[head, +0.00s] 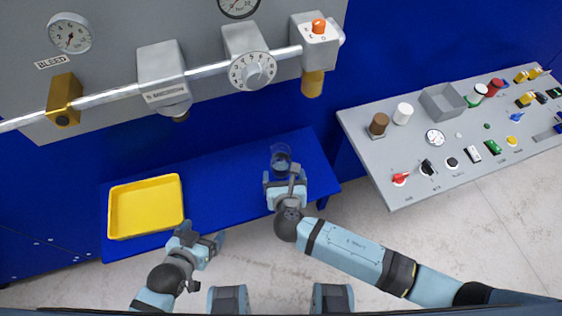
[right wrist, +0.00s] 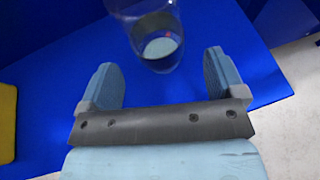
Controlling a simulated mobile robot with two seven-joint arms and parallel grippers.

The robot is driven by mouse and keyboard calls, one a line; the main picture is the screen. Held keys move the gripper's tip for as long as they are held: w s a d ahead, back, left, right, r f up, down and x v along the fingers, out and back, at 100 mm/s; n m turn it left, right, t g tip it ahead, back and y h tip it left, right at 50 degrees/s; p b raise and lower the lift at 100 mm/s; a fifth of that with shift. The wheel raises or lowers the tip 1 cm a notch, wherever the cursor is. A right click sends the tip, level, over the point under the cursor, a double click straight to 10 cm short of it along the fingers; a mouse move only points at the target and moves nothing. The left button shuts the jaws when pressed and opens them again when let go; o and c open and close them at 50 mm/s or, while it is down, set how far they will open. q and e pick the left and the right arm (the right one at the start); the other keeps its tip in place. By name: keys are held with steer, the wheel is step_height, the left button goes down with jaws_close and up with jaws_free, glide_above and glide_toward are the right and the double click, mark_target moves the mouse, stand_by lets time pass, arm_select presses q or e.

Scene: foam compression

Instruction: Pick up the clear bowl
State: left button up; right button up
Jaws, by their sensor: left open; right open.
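The clear bowl (head: 281,158) stands on the blue shelf (head: 232,165) in the head view. It is see-through and partly hidden by my right gripper. In the right wrist view the clear bowl (right wrist: 158,45) is at the top, beyond the fingertips and roughly in line with the gap between them. My right gripper (right wrist: 165,75) is open and empty, its fingers apart on either side of that gap. In the head view my right gripper (head: 285,178) is just in front of the bowl. My left gripper (head: 203,234) is open and empty, near the shelf's front edge, right of the yellow tray.
A yellow tray (head: 146,232) lies on the shelf's left part. A grey control panel (head: 400,150) with knobs and buttons stands to the right. A metal pipe (head: 110,96) with valves and an orange-brown cylinder (head: 312,84) hang above. The shelf's middle is clear.

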mark_target(282, 171)
steer(key=shift+f+x, duration=0.15)
steer(key=shift+x, duration=1.35)
steer(key=shift+f+x, duration=0.15)
steer(key=shift+x, duration=1.35)
steer(key=shift+s+a, duration=0.1)
steer(key=shift+a, duration=0.05)
steer(key=c, duration=1.2)
steer(key=shift+r, duration=0.1)
